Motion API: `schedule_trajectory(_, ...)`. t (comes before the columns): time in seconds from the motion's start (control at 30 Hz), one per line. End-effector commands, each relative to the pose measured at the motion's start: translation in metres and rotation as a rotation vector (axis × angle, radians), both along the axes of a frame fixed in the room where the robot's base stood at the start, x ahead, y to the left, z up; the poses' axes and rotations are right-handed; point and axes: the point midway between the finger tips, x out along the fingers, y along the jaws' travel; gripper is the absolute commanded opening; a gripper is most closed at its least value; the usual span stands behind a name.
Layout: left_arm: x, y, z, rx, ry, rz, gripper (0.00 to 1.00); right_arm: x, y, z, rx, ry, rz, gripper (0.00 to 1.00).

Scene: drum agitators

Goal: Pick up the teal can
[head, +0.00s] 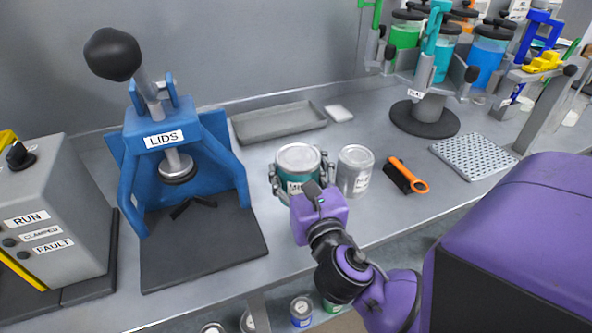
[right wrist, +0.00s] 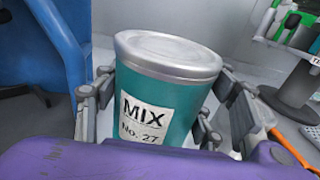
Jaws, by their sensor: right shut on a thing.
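The teal can (head: 290,184) has a silver lid and a white label. It stands upright near the middle of the bench in the head view. In the right wrist view the can (right wrist: 181,118) fills the middle, and its label reads MIX No. 27. My right gripper (head: 301,180) is shut on the can, with fingers on both its left and right sides. The gripper fingers (right wrist: 160,105) also show on both sides of the can in the right wrist view. I cannot tell whether the can's base touches the bench. My left gripper is not in view.
A silver can (head: 354,172) stands close to the right of the teal can. The blue LIDS press (head: 170,150) stands to the left. A grey tray (head: 279,121) lies behind. A perforated mat (head: 473,156) is at right.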

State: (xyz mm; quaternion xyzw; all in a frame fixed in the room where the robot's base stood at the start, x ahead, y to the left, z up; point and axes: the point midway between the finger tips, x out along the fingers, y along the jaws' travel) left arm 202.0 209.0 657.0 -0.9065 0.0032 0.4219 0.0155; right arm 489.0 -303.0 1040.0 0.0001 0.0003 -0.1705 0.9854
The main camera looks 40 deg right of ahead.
Motion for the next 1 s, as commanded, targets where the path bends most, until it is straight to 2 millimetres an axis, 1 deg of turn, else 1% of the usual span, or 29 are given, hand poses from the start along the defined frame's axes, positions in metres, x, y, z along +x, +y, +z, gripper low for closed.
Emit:
schedule_trajectory(0.03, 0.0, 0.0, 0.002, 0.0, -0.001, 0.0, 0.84, -0.004, 0.002, 0.009, 0.0, -0.006, 0.002, 0.24)
schedule_trajectory(0.13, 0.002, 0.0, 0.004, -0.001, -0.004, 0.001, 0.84, -0.012, 0.006, 0.02, 0.0, -0.006, 0.002, 0.24)
schedule_trajectory(0.3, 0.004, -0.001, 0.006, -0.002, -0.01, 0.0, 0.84, -0.031, 0.014, 0.026, 0.001, -0.003, 0.001, 0.24)
schedule_trajectory(0.4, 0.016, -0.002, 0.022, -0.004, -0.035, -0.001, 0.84, -0.042, 0.019, 0.035, 0.001, -0.007, 0.0, 0.24)
schedule_trajectory(0.6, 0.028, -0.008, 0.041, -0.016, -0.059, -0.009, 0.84, -0.06, 0.027, 0.045, 0.0, -0.009, 0.0, 0.24)
schedule_trajectory(0.77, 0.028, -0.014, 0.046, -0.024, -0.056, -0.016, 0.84, -0.072, 0.033, 0.05, 0.001, -0.01, 0.001, 0.24)
schedule_trajectory(1.0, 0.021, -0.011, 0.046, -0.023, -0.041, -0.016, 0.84, -0.084, 0.038, 0.054, -0.001, -0.006, 0.0, 0.24)
